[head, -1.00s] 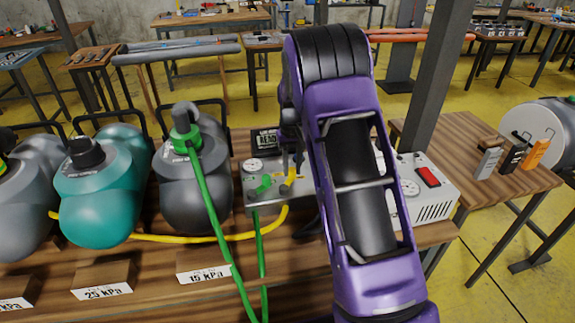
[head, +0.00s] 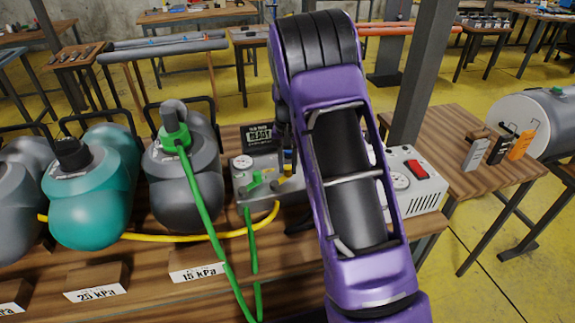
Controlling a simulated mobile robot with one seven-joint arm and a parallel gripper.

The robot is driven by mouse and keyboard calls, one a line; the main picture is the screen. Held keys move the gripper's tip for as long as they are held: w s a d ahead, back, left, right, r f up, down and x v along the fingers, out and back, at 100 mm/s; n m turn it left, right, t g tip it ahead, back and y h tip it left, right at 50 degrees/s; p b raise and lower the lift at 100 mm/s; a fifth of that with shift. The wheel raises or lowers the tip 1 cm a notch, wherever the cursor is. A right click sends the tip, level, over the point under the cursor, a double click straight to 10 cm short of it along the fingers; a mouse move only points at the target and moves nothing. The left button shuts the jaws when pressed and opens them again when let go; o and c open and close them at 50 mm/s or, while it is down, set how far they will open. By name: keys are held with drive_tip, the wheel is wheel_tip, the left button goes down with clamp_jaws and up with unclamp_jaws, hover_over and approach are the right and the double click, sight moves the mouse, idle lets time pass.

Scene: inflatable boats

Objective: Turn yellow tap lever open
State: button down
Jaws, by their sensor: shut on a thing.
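The grey control box (head: 262,190) stands on the wooden bench, with a green tap lever (head: 254,181) on its left side. The yellow tap lever (head: 287,170) is just right of the green one, mostly hidden by my gripper. My gripper (head: 286,158) points down at the box from my purple arm. Its dark fingers are shut on the yellow lever. The lever's exact angle is hard to tell. A green hose (head: 254,260) and a yellow hose (head: 235,232) run from the box front.
Grey (head: 185,180) and teal (head: 92,195) tanks stand to the left, behind pressure signs (head: 198,272). A display (head: 257,136) is behind the taps. A white unit with a red switch (head: 416,170) is right of my arm. A post (head: 425,80) rises behind.

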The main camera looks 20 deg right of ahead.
sight(288, 168)
drive_tip(key=c, duration=0.6)
unclamp_jaws()
drive_tip(key=shift+c, duration=0.2)
drive_tip(key=shift+r, duration=0.15)
wheel_tip(288, 168, up, 17)
drive_tip(key=p, duration=0.1)
drive_tip(key=shift+r, duration=0.1)
